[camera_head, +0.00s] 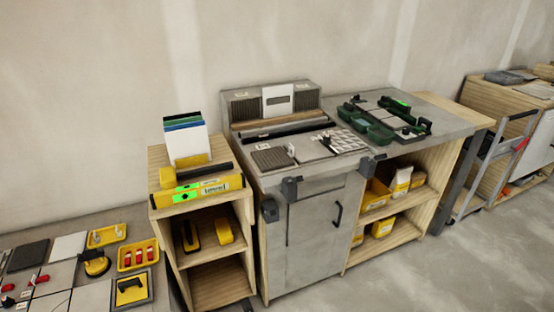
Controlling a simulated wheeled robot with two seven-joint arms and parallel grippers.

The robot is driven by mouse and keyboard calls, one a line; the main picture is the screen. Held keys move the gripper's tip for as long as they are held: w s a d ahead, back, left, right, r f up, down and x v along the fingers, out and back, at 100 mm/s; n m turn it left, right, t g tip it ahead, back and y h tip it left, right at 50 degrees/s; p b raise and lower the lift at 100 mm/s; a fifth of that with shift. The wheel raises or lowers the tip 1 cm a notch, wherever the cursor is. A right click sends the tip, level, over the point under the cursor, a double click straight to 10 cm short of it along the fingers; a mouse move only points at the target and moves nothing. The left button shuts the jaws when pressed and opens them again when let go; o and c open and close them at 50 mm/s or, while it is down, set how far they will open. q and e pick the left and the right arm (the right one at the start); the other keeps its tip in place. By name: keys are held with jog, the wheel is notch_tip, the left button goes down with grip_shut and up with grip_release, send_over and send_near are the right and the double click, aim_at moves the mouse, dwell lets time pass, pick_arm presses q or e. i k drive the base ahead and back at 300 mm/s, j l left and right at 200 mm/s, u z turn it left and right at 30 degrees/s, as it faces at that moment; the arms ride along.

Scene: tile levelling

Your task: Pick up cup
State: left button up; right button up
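No drinking cup is clearly visible. A yellow and black round tool (97,264) that looks like a suction cup lies on the low tiled surface at the lower left, next to yellow trays. A green frame tool with black fittings (378,133) lies on the grey worktop; I cannot tell whether it has suction cups. Neither of my grippers shows in this view.
A yellow tray with red items (138,256) and a smaller yellow tray (107,235) lie near the round tool. A wooden shelf (158,215) bears a yellow level (200,190). The grey cabinet (312,235) stands beside it. Floor (430,285) is clear at right.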

aim_at(98, 264)
jog(key=u, duration=1.55)
jog(key=i+j+z, duration=0.1)
jog(key=i+j, duration=0.3)
jog(key=i+j+z, duration=0.1)
jog(key=i+j, duration=0.25)
jog(key=j, duration=0.25)
